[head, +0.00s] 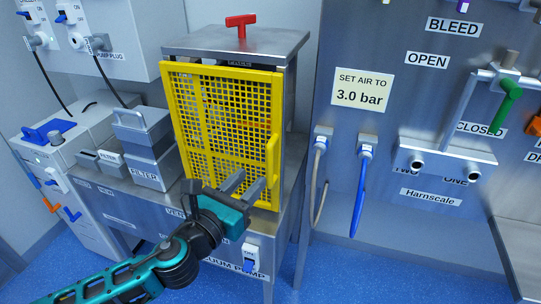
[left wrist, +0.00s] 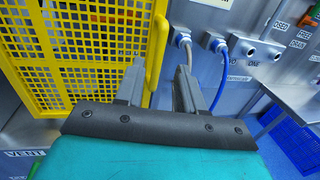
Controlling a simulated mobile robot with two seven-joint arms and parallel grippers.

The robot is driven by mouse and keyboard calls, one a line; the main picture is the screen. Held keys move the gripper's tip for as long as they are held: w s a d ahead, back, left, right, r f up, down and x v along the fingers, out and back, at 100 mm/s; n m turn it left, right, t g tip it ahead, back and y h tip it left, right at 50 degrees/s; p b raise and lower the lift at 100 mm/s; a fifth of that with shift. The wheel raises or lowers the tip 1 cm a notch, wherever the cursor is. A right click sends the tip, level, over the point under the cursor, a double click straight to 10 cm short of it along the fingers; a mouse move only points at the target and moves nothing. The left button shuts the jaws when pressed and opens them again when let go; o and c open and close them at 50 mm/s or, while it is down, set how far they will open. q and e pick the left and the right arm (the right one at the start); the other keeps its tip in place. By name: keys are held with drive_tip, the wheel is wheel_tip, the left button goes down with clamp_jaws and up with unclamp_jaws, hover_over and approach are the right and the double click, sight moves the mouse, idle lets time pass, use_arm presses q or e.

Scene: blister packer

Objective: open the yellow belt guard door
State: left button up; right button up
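The yellow belt guard door (head: 222,67) is a perforated panel in a yellow frame on the front of a grey metal cabinet, and it looks closed. Its upright yellow handle (head: 272,158) is on the right side. The door (left wrist: 48,62) and handle (left wrist: 157,48) also show in the left wrist view. My left gripper (head: 252,179) is open and empty, in front of the door's lower right, just left of and below the handle. In the left wrist view the handle appears between the two fingers, but I cannot tell whether they touch it. My right gripper is out of view.
A red T-handle (head: 241,22) stands on the cabinet top. Grey filter boxes (head: 143,133) sit to the left. To the right, a panel carries a grey hose (head: 317,180), a blue hose (head: 360,190) and a green-handled valve (head: 505,105). Blue floor is open below.

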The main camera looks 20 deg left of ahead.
sight(268, 161)
use_arm(q)
drive_tip(key=x, duration=0.9)
drive_tip(key=shift+w+d, duration=0.1)
drive_tip(key=shift+w, duration=0.05)
clamp_jaws()
